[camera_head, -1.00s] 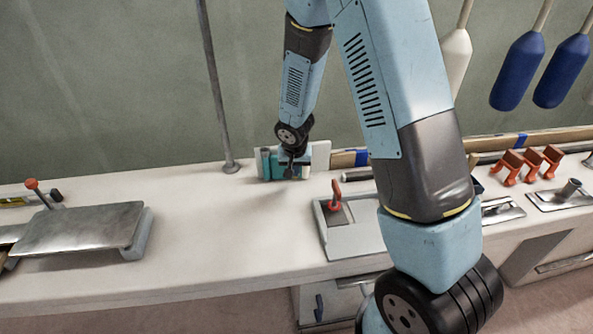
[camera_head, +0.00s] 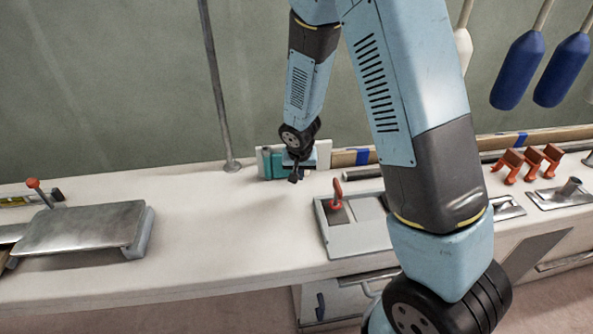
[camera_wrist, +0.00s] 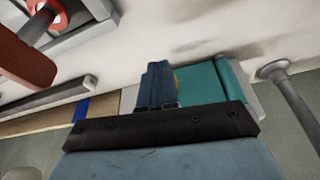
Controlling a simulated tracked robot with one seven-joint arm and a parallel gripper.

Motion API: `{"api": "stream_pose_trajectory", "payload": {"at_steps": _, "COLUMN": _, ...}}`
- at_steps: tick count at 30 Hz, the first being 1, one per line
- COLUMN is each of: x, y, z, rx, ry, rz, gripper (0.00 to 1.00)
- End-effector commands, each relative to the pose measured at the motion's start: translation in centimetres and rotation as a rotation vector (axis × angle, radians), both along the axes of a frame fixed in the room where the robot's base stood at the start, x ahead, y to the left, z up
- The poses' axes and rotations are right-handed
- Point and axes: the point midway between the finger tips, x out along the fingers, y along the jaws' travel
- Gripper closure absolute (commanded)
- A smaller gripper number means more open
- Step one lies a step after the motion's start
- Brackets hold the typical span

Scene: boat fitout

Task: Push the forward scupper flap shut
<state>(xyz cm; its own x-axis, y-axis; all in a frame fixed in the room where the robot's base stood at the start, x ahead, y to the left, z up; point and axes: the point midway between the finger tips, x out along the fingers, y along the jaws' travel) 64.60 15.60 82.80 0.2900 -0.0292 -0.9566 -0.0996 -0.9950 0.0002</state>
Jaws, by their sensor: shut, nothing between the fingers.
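A teal flap (camera_head: 277,165) sits in a white frame (camera_head: 263,159) standing at the back edge of the white counter. I take it to be the scupper flap. My gripper (camera_head: 293,178) is shut and empty, in front of the frame, just right of the teal part. My wrist and gripper hide much of the frame's right half. In the wrist view, the teal flap (camera_wrist: 207,86) lies right of my shut fingers (camera_wrist: 158,82). I cannot tell whether they touch it, or how far it stands open.
A grey post (camera_head: 221,100) rises from the counter left of the frame. A recessed plate with a red-orange hook (camera_head: 338,193) lies front right. A metal plate (camera_head: 85,223) sits far left. Orange brackets (camera_head: 528,162) stand at right. The counter between post and metal plate is clear.

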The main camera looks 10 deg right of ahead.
Motion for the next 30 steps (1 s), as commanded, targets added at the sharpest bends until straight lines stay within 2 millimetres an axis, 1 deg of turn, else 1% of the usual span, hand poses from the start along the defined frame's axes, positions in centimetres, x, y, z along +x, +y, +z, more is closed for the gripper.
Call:
{"api": "stream_pose_trajectory", "payload": {"at_steps": 1, "x": -0.1, "y": 0.0, "z": 0.8, "rx": 0.002, "ry": -0.004, "rz": 0.0, "gripper": 1.0}}
{"api": "stream_pose_trajectory", "payload": {"at_steps": 3, "x": -0.3, "y": 0.0, "z": 1.8, "rx": 0.002, "ry": -0.004, "rz": -0.001, "gripper": 1.0}}
{"api": "stream_pose_trajectory", "payload": {"at_steps": 12, "x": -1.5, "y": 0.1, "z": 5.8, "rx": 0.003, "ry": -0.004, "rz": 0.0, "gripper": 1.0}}
{"api": "stream_pose_trajectory", "payload": {"at_steps": 18, "x": -2.2, "y": 0.2, "z": 8.1, "rx": 0.002, "ry": -0.004, "rz": 0.001, "gripper": 1.0}}
{"api": "stream_pose_trajectory", "payload": {"at_steps": 24, "x": -2.6, "y": 0.1, "z": 9.3, "rx": 0.001, "ry": -0.003, "rz": 0.002, "gripper": 1.0}}
{"api": "stream_pose_trajectory", "payload": {"at_steps": 30, "x": -2.8, "y": 0.0, "z": 9.8, "rx": 0.001, "ry": -0.003, "rz": 0.0, "gripper": 1.0}}
